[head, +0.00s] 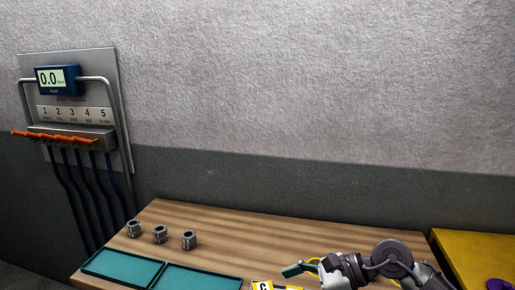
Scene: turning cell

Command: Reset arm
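One of my arms comes in at the bottom right of the head view, so I take its gripper (305,268) to be my right one. It is low over the front of the wooden table (250,221). A dark teal piece and a thin yellow loop show at its tip. I cannot tell whether the fingers are open or shut, or whether the teal piece is held. My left gripper is not in the view.
Three grey metal cylinders (189,239) stand behind two teal trays (205,280). A yellow card marked C (264,286) lies near the gripper. A wall panel (68,80) with a display and cables is left. A yellow surface (470,262) is right. The table's back middle is clear.

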